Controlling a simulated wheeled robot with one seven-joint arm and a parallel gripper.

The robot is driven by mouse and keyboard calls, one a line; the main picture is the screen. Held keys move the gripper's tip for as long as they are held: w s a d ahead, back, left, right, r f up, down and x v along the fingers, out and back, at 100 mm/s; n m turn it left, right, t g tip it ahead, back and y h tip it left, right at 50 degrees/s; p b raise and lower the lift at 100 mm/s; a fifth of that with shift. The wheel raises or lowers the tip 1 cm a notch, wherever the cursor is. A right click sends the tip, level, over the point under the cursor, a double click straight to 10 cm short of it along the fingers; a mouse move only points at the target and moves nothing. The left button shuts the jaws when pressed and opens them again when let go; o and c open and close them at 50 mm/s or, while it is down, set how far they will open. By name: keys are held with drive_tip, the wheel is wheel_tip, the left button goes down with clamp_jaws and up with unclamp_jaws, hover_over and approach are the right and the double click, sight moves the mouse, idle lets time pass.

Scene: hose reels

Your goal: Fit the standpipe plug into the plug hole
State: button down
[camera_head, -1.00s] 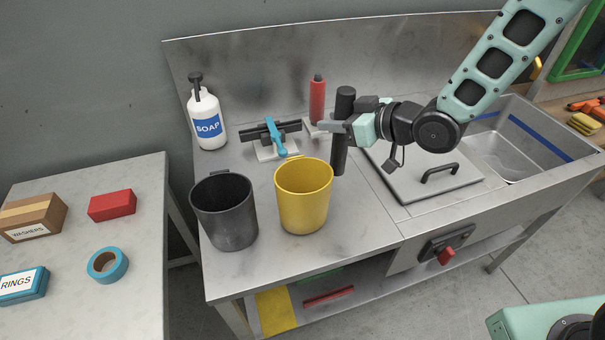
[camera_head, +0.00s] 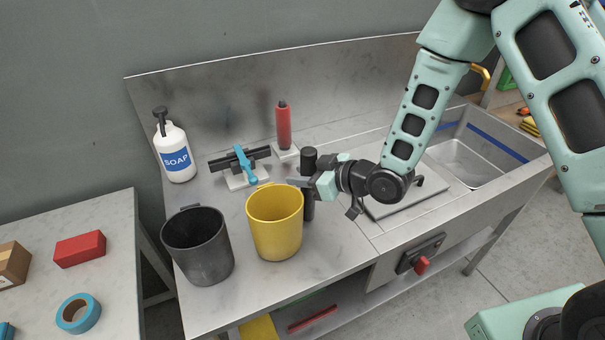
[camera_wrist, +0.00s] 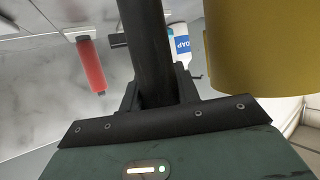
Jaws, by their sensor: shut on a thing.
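The standpipe plug is a dark upright cylinder (camera_head: 309,160) just right of the yellow mug. My gripper (camera_head: 311,183) is shut on it around its upper middle, coming from the right. In the wrist view the plug (camera_wrist: 145,40) stands between my gripper's fingers (camera_wrist: 150,100) and runs out of the top of the picture. Its lower end shows in the head view beside the mug; I cannot tell whether it touches the counter. The sink basin (camera_head: 465,160) is at the right, partly behind my arm. I see no plug hole in either view.
The yellow mug (camera_head: 275,225) is close beside the plug, with a dark mug (camera_head: 198,248) left of it. A handled cover (camera_head: 385,208) lies left of the basin.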

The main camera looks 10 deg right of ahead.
drive_tip(key=shift+f, duration=0.15)
drive_tip(key=c, duration=1)
unclamp_jaws()
drive_tip(key=shift+r, duration=0.3)
drive_tip(key=p+v, duration=0.1)
drive_tip(key=v, duration=1.1)
drive_tip(key=shift+a, duration=0.1)
